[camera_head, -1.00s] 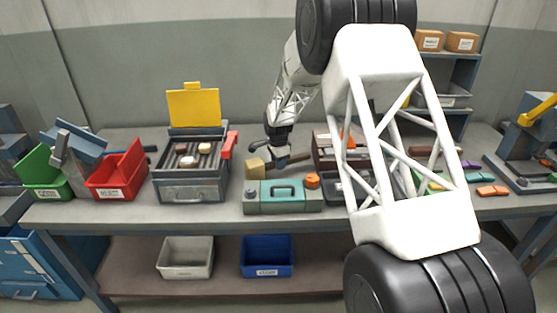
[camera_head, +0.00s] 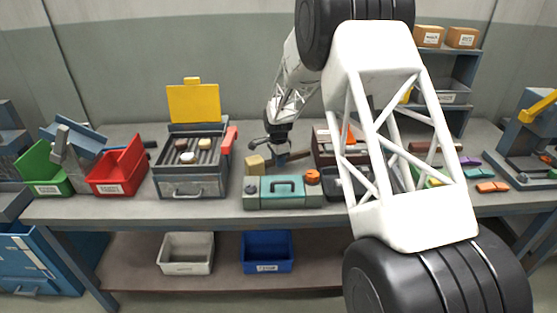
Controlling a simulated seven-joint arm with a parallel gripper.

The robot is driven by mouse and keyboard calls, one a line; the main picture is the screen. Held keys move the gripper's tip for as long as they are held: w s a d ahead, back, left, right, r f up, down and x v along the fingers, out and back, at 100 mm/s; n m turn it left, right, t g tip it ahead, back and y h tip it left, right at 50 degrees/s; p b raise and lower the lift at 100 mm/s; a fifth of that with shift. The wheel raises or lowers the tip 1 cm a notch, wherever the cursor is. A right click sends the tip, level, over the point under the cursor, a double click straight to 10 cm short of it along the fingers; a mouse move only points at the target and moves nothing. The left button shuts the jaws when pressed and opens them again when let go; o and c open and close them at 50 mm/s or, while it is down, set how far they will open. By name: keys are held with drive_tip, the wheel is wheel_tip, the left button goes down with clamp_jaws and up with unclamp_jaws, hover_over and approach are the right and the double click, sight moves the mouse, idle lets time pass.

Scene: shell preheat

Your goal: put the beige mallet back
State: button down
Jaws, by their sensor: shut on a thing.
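The beige mallet lies low at the middle of the bench, behind the teal box. Its blocky head (camera_head: 255,164) is at the left and its brown handle (camera_head: 298,156) runs to the right. My gripper (camera_head: 279,156) points down over the handle, right of the head, and is shut on the mallet. The dark fingers partly hide the handle, and the exact contact is too small to see. I cannot tell whether the mallet touches the bench.
A teal box (camera_head: 283,190) with an orange knob stands just in front. A grey heater with a yellow lid (camera_head: 194,107) and red handle is at left, beside a red bin (camera_head: 118,170). A brown toolbox (camera_head: 324,150) stands close at right.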

drive_tip(key=shift+f, duration=0.3)
drive_tip(key=c, duration=0.8)
unclamp_jaws()
drive_tip(key=shift+a+r, duration=0.1)
drive_tip(key=shift+r, duration=3.75)
